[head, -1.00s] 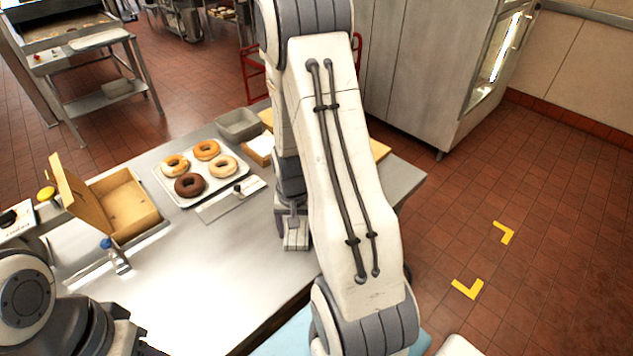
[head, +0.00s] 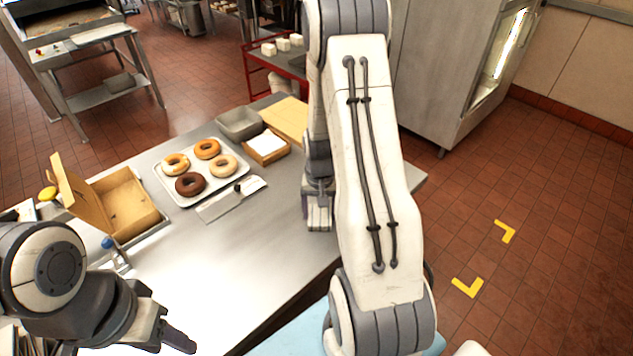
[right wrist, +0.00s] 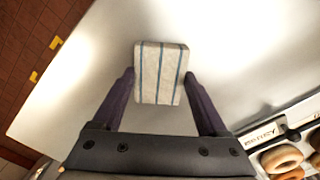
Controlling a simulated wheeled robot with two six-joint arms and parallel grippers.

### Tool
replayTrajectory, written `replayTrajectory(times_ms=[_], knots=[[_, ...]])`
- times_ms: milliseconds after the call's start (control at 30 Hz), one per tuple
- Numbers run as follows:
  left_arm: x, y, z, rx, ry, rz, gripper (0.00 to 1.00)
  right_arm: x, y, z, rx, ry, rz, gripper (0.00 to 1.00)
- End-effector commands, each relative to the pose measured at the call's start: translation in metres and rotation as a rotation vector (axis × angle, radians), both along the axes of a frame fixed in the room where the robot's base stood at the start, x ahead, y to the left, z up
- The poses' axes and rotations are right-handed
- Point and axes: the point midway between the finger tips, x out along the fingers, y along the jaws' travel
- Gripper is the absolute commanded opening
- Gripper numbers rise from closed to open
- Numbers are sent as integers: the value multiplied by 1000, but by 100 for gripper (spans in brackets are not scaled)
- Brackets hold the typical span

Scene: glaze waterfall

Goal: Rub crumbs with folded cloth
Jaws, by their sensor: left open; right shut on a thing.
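A folded cloth (right wrist: 158,85), off-white with blue stripes, lies between the two fingers of my right gripper (right wrist: 159,76) in the right wrist view. The gripper is shut on it, low over the steel table (right wrist: 90,65). My left gripper (head: 176,338) is open and empty at the lower left of the head view. I cannot make out any crumbs in either view.
A tray (head: 213,198) of several doughnuts sits mid-table, with a flat scraper-like tool (head: 225,203) beside it. An open cardboard box (head: 130,207) stands at the left, a grey bin (head: 238,124) at the back. The front middle of the table (head: 200,265) is clear.

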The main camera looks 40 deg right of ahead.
Motion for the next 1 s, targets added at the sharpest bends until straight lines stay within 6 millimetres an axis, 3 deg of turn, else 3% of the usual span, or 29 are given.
replayTrajectory(times_ms=[33,67,600,1000], knots=[[0,0,10,-1,-1,0,50,1,0,20,-3,-5,2,24],[0,0,12,-1,-1,0,50,1,1,25,-2,-5,2,24],[0,0,54,-1,-1,-2,50,3,5,71,-1,-2,7,24],[0,0,59,-1,-1,-4,50,3,6,78,-1,-2,9,24]])
